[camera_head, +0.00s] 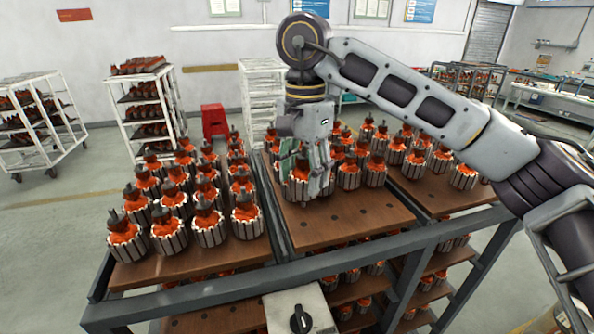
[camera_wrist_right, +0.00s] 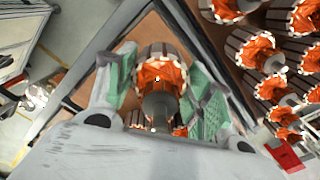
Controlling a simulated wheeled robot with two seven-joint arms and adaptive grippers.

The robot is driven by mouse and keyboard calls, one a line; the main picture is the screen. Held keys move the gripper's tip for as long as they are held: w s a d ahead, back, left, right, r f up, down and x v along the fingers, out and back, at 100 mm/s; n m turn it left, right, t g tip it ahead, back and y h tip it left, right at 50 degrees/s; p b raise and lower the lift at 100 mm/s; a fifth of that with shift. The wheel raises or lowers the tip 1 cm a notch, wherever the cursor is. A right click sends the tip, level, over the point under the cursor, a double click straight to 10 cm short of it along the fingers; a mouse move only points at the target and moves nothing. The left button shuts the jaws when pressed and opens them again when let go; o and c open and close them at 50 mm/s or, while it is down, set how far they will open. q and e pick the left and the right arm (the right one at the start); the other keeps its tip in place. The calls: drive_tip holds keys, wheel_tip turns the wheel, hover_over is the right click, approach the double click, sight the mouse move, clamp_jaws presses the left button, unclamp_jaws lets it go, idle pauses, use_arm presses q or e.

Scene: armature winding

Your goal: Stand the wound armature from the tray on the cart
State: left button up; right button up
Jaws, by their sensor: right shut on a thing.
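The cart (camera_head: 340,223) has brown boards with holes in a dark frame. My right gripper (camera_head: 318,178) comes down over its middle board, shut on a wound armature (camera_head: 301,190) with orange windings and a grey slotted core. The armature is upright, low at the board; I cannot tell whether its base touches. In the right wrist view the armature (camera_wrist_right: 160,72) shows between the green finger pads of my gripper (camera_wrist_right: 158,98), its shaft toward the camera. My left gripper is not in view. I cannot make out a separate tray.
Rows of armatures (camera_head: 208,227) stand on the left board, close beside the middle one. More armatures (camera_head: 349,174) stand just right of my gripper. The front of the middle board is bare. A grey box with a black knob (camera_head: 300,317) is on the front.

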sight(305, 145)
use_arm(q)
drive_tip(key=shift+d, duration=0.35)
use_arm(e)
drive_tip(key=shift+w+d, duration=0.1)
drive_tip(key=shift+d, duration=0.05)
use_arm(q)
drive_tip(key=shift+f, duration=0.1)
use_arm(e)
drive_tip(key=shift+f, duration=0.2)
drive_tip(key=shift+f+b, duration=0.9)
drive_tip(key=shift+f, duration=0.2)
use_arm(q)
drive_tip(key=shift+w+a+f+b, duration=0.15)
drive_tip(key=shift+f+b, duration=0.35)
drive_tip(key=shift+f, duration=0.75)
use_arm(e)
drive_tip(key=shift+f, duration=0.9)
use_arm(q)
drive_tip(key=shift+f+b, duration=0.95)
use_arm(e)
drive_tip(key=shift+f, duration=1.25)
drive_tip(key=o, duration=1.5)
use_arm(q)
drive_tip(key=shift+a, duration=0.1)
use_arm(e)
drive_tip(key=shift+r, duration=6)
